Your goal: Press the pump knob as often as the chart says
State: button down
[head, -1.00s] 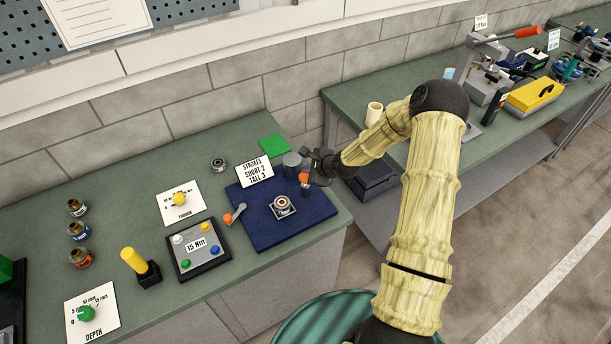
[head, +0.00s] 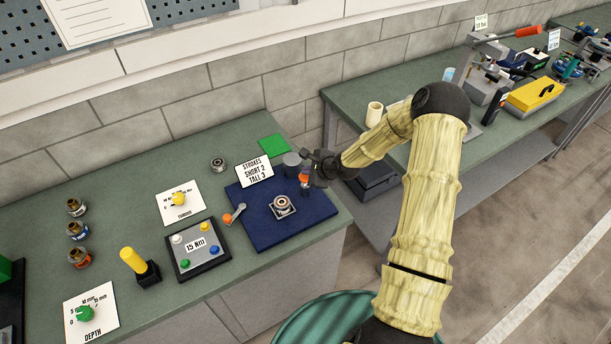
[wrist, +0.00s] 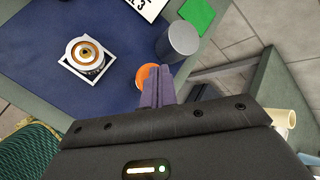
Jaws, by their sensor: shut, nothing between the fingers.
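The chart (head: 254,171) is a white card reading "STROKES SHORT 2 TALL 3" at the back of the blue mat (head: 262,232). The orange pump knob (head: 304,178) stands at the mat's right side; it also shows in the wrist view (wrist: 147,77), partly hidden by the fingers. My gripper (head: 306,169) is shut and empty, with its fingertips (wrist: 160,71) at the knob. I cannot tell whether they touch it. A ringed metal part (head: 283,203) sits on a white-edged square holder on the mat, left of the knob.
A grey cylinder (head: 292,162) stands close behind the knob. An orange-ended lever (head: 234,214) and a button box (head: 198,248) lie to the left. A green square (head: 274,145) lies behind. The bench edge is close on the right.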

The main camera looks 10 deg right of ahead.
jog(key=shift+f+b, duration=0.85)
jog(key=shift+f, duration=0.45)
dwell(1.4)
jog(key=shift+r, duration=0.15)
jog(key=shift+r+p, duration=1.15)
jog(key=shift+r, duration=0.45)
jog(key=shift+r+p, duration=1.8)
jog(key=shift+r, duration=0.75)
jog(key=shift+f, duration=0.1)
